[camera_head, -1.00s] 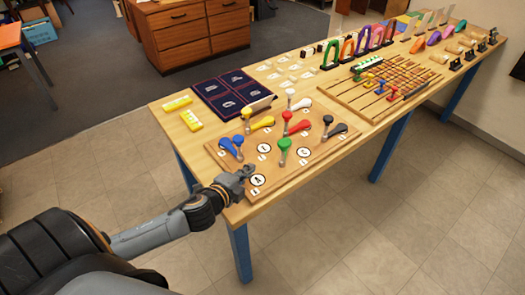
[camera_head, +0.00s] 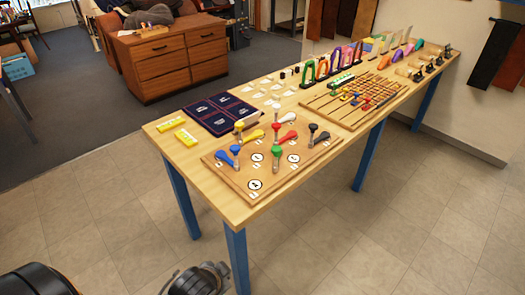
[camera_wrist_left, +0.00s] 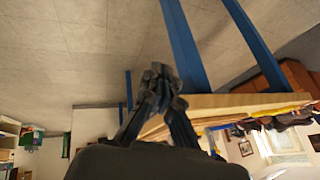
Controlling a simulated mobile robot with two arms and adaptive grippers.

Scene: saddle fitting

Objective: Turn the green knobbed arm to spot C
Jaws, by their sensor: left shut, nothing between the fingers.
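The green knobbed arm (camera_head: 277,153) stands on the wooden board (camera_head: 232,187), its green end toward the back and a grey post at its front. Round white spots lie around it: one to its left (camera_head: 257,157), one to its right (camera_head: 293,158), and one nearer the front corner (camera_head: 255,184). Their letters are too small to read surely, so I cannot tell which is C. My left gripper (camera_wrist_left: 158,85) is shut and empty in the left wrist view, below and apart from the table. My right gripper is not in view.
Blue (camera_head: 227,156), yellow (camera_head: 249,134), red (camera_head: 284,137), white (camera_head: 287,118) and black (camera_head: 318,135) knobbed arms crowd the same board. A dark blue mat (camera_head: 221,112) and yellow blocks (camera_head: 187,138) lie behind it. The floor in front is clear.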

